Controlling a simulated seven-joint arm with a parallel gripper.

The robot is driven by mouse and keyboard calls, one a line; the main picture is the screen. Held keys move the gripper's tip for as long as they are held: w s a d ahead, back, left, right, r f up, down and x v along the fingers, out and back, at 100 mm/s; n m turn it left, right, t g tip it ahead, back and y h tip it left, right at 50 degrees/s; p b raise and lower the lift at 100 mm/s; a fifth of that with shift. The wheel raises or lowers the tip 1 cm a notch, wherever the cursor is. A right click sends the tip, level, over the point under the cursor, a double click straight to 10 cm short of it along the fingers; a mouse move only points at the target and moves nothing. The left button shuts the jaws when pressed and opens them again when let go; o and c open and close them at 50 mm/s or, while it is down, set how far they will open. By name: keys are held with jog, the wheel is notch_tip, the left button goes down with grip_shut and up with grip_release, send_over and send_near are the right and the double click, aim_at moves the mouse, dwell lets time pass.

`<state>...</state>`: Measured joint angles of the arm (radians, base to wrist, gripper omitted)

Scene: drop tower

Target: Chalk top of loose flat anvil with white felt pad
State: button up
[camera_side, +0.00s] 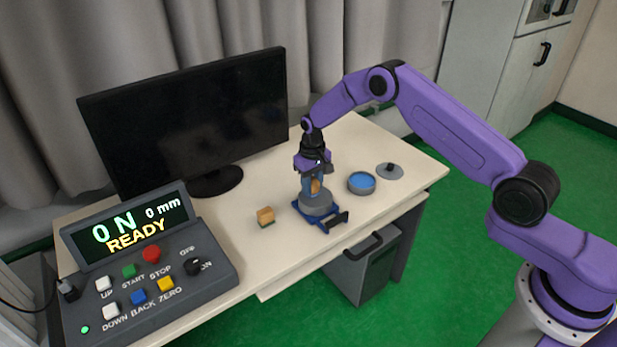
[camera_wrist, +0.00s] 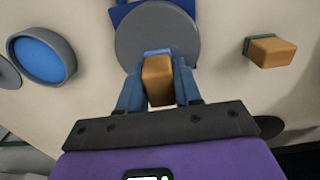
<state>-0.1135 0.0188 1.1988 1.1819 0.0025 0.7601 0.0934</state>
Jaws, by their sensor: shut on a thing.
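My gripper (camera_wrist: 158,85) is shut on a wooden block (camera_wrist: 157,82), also seen between the fingers in the side view (camera_side: 315,187). A light blue strip shows at the block's far end; I cannot tell whether this is a felt pad, and no white felt shows. The block is over a round grey flat-topped anvil (camera_side: 317,203), which sits on a blue base with a dark handle. In the wrist view the anvil (camera_wrist: 140,35) lies beyond the block's tip. I cannot tell whether block and anvil touch.
A second wooden block with a green underside (camera_side: 265,216) stands left of the anvil. A round grey dish of blue material (camera_side: 361,183) and a grey disc with a dark knob (camera_side: 390,171) lie to the right. A control box (camera_side: 150,270) and monitor (camera_side: 190,120) stand left and behind.

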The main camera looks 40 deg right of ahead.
aim_at(324, 204)
jog(key=shift+s, duration=2.85)
jog(key=shift+w, duration=3.95)
jog(key=shift+s+r, duration=0.1)
jog(key=shift+r, duration=3.95)
